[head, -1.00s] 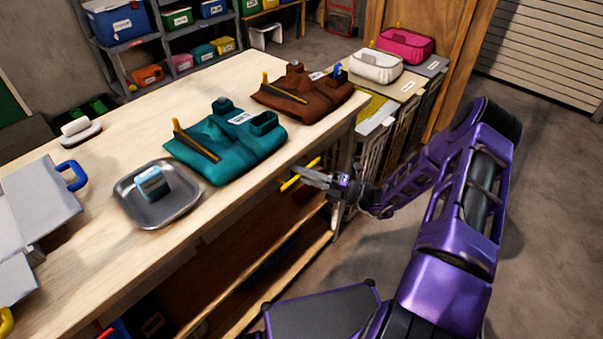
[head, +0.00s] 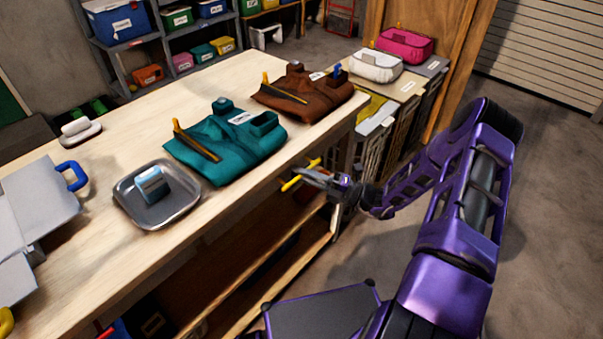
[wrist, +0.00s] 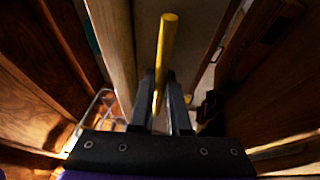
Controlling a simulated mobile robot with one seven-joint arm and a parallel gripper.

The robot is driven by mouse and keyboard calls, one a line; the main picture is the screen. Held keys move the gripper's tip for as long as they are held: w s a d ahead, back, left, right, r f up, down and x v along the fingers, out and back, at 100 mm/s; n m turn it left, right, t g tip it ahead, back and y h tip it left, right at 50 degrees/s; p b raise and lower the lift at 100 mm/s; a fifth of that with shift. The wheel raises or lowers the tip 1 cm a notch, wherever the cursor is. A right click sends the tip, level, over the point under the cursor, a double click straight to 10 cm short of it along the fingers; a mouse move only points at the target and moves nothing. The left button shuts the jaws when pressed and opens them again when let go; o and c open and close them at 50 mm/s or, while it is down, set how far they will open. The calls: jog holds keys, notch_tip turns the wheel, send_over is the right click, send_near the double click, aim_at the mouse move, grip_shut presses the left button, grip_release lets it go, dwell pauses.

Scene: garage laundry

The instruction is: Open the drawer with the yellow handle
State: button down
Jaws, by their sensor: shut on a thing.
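The yellow handle (head: 292,184) is a bar just below the front edge of the wooden workbench top, in the middle of the head view. My gripper (head: 308,174) reaches it from the right and is shut on its middle, with yellow showing on both sides. In the wrist view the yellow handle (wrist: 166,50) runs upward from between the two dark fingers of my gripper (wrist: 161,92). The drawer front is mostly hidden by the bench edge and my gripper. I cannot tell how far it stands out.
The workbench (head: 100,250) carries a metal tray (head: 125,195), teal clothing (head: 245,150) and brown clothing (head: 330,100). An open wooden shelf (head: 285,275) lies below. Hampers (head: 405,130) stand beyond the bench's far end. The floor (head: 545,230) on the right is clear.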

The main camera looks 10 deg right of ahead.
jog(key=s+d+p, duration=0.2)
jog(key=s+d, duration=1.1)
jog(key=s, duration=0.5)
jog(key=c, duration=0.9)
grip_release()
jog(key=b+v, duration=0.1)
jog(key=v, duration=1.6)
jog(key=shift+s+d, duration=0.2)
jog(key=shift+d, duration=0.05)
